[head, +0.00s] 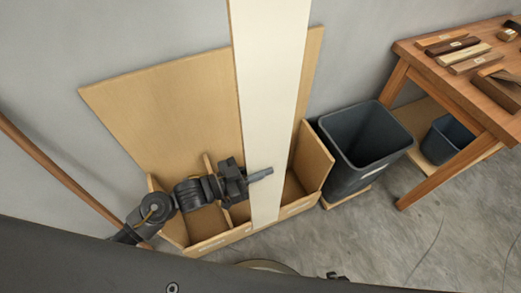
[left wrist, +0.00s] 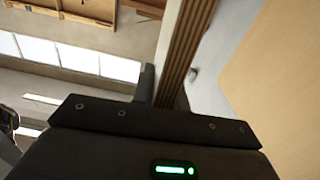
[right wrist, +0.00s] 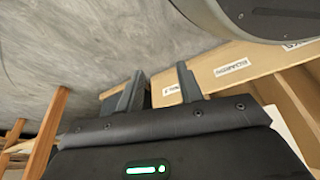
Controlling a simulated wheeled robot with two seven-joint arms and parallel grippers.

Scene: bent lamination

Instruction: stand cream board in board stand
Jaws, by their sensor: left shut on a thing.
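The cream board (head: 270,90) is tall and nearly upright in the head view, its top cut off by the picture. My left gripper (head: 257,175) is shut on its lower part. The left wrist view shows a layered brown edge (left wrist: 184,50) beside a left finger. The wooden board stand (head: 218,242) is an open box with dividers, a tall back panel and a labelled front. The board's lower end overlaps the stand's front wall on the right side; I cannot tell whether it rests there or hangs above. My right gripper (right wrist: 162,88) is open and empty near the labelled front.
A dark grey bin (head: 365,145) stands right of the stand on a small wooden base. A wooden workbench (head: 440,75) with several wood pieces and tools is further right, a smaller bin (head: 446,140) beneath it. A thin brown strip (head: 55,165) leans at left. Concrete floor is clear at lower right.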

